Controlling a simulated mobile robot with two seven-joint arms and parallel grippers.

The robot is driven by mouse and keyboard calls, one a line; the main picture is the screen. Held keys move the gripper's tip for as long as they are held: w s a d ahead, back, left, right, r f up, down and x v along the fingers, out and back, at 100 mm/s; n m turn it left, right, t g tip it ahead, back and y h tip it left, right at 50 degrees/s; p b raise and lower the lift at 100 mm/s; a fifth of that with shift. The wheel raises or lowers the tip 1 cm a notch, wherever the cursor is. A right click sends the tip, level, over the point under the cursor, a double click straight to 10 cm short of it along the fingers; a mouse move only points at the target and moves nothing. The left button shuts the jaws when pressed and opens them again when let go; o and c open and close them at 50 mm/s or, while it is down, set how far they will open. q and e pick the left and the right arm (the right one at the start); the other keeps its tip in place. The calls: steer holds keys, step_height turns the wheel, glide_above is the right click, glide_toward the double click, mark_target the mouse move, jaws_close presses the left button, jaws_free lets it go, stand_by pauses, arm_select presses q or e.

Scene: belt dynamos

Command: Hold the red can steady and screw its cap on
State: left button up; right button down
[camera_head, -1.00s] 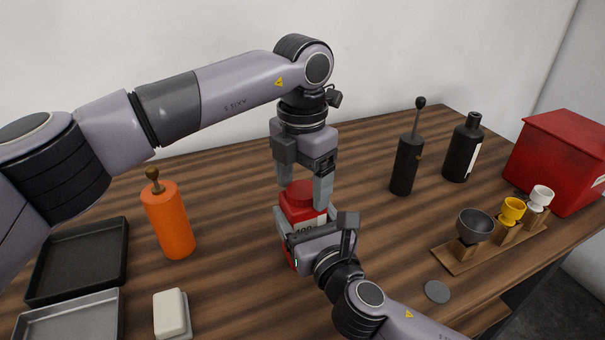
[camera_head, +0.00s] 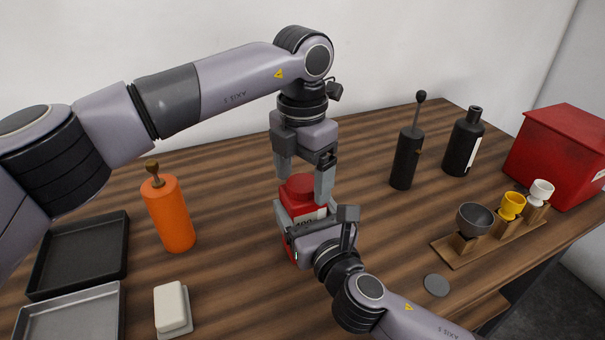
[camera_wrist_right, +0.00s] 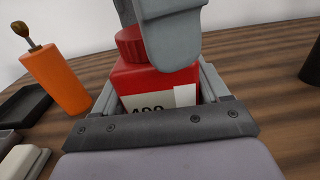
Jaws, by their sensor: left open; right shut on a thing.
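The red can (camera_head: 303,209) stands on the wooden table with a white label; it also shows in the right wrist view (camera_wrist_right: 150,82). Its red ribbed cap (camera_head: 299,187) sits on top; it shows in the right wrist view too (camera_wrist_right: 130,43). I cannot tell how tightly it is seated. My right gripper (camera_head: 303,228) is shut on the can's body, one finger on each side. My left gripper (camera_head: 304,181) points down from above, open, with its fingers on either side of the cap. A left finger partly hides the cap and can in the right wrist view.
An orange bottle (camera_head: 170,215), dark tray (camera_head: 118,245), grey tray (camera_head: 117,310) and white block (camera_head: 172,308) are at left. Black grinder (camera_head: 405,160), black bottle (camera_head: 462,148), cup rack (camera_head: 465,262), grey disc (camera_head: 436,286) and red box (camera_head: 560,160) are at right.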

arm_select(q)
step_height(320, 180, up, 12)
stand_by(0.5)
arm_select(e)
jaws_free()
arm_select(q)
steer(key=shift+f, duration=0.2)
arm_select(e)
steer(key=shift+v, duration=3.6)
